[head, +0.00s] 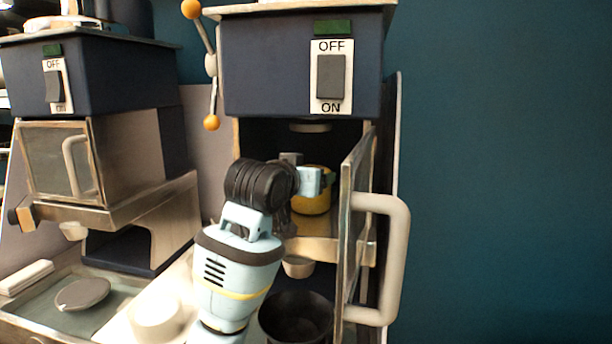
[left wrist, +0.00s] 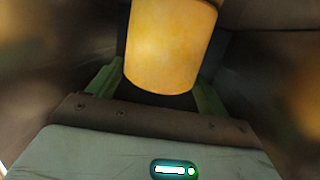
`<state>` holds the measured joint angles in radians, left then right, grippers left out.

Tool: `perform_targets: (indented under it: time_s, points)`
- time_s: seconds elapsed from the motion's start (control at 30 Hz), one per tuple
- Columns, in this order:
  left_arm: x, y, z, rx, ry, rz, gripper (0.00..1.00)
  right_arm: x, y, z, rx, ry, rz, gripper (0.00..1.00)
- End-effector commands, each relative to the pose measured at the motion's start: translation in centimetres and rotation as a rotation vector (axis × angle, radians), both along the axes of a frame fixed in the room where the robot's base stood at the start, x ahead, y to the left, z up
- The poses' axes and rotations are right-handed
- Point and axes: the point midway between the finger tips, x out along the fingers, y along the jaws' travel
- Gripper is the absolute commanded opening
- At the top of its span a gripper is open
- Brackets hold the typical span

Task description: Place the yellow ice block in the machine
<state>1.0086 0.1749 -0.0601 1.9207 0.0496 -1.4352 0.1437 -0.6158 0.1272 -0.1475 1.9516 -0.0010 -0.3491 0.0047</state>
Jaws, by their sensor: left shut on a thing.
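The machine (head: 262,62) in the middle of the head view has a dark blue top with an OFF/ON switch (head: 330,77). Its door (head: 356,190) stands open to the right, with a pale handle (head: 396,262). The yellow ice block (head: 312,204) is inside the open chamber, partly hidden by my left gripper (head: 322,180). In the left wrist view the block (left wrist: 168,45) sits between the fingers of my left gripper (left wrist: 158,88), which is shut on it. I cannot tell whether the block touches the chamber floor. My right gripper is not in view.
A second, similar machine (head: 90,85) with its door closed stands at the left. A dark pot (head: 296,316) is below the open machine, and a white cup (head: 156,316) stands to its left. A lever with orange knobs (head: 212,122) is on the machine's left side.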

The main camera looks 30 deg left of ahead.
Motion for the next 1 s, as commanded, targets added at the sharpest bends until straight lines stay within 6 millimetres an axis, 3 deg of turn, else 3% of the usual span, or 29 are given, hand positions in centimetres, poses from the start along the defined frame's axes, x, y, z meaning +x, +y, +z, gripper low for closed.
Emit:
perform_targets:
  time_s: [0.07, 0.1, 0.23, 0.63, 1.0]
  points:
    - [0.0, 0.0, 0.0, 0.0, -0.005, 0.0, 0.34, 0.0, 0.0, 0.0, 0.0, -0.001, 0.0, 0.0]
    - [0.0, 0.0, -0.2, 0.0, 0.0, 0.0, 0.83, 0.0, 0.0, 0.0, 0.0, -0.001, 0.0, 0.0]
    - [0.0, 0.0, -0.2, 0.0, 0.0, 0.0, 1.0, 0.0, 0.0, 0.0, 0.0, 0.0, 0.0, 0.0]
    - [-0.7, -0.1, 0.3, 0.0, -0.001, 0.0, 1.0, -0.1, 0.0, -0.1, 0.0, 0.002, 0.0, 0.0]
    - [-7.0, -0.5, 1.6, 0.001, -0.005, 0.0, 1.0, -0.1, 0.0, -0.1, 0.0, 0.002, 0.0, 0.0]
